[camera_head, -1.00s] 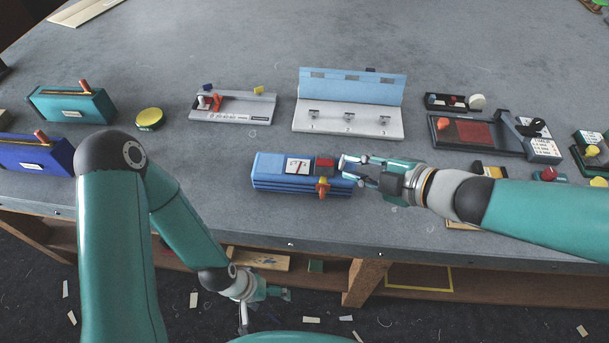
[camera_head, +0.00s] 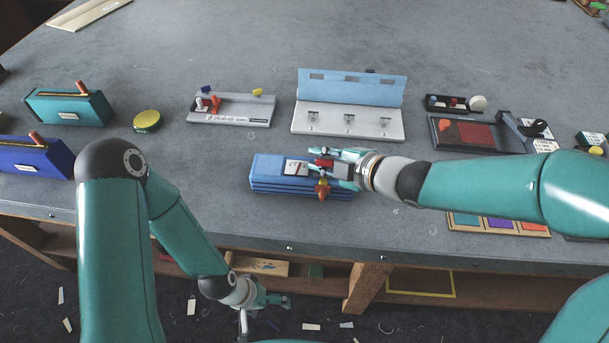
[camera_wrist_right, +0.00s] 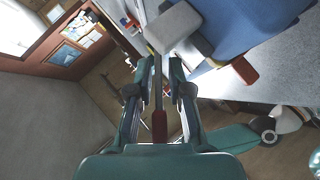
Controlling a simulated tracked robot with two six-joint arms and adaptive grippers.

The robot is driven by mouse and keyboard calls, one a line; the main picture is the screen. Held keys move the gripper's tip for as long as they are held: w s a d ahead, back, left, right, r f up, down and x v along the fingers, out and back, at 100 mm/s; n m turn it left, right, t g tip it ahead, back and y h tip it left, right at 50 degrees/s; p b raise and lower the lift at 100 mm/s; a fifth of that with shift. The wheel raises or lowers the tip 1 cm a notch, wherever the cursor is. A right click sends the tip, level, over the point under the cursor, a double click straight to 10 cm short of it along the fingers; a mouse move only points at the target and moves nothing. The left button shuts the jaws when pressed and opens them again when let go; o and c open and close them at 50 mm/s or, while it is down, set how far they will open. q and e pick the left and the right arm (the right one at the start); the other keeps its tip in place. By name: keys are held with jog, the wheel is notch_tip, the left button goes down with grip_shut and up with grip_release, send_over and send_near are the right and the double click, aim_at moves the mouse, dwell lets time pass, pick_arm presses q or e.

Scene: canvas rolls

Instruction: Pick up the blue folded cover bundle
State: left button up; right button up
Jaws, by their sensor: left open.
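The blue folded cover bundle (camera_head: 277,178) lies on the grey table near its front edge, with a white gauge label on top, a red block (camera_head: 325,163) and an orange-red tag at its right end. My right gripper (camera_head: 324,160) is over that end from the right, fingers either side of the red block. In the right wrist view the blue bundle (camera_wrist_right: 248,22) is at the upper right, and a thin strip with a red end (camera_wrist_right: 159,125) lies between the fingers; whether they press on it I cannot tell. My left gripper (camera_head: 264,312) is open and empty below the table edge.
A white panel (camera_head: 346,122) with a blue raised back stands behind the bundle. A grey tool tray (camera_head: 232,110), a yellow round tin (camera_head: 147,121), and teal (camera_head: 70,107) and blue (camera_head: 35,157) boxes are to the left. Bare table lies between the bundle and left boxes.

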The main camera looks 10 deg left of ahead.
jog(key=shift+c, duration=0.2)
grip_shut()
jog(key=shift+r, duration=0.2)
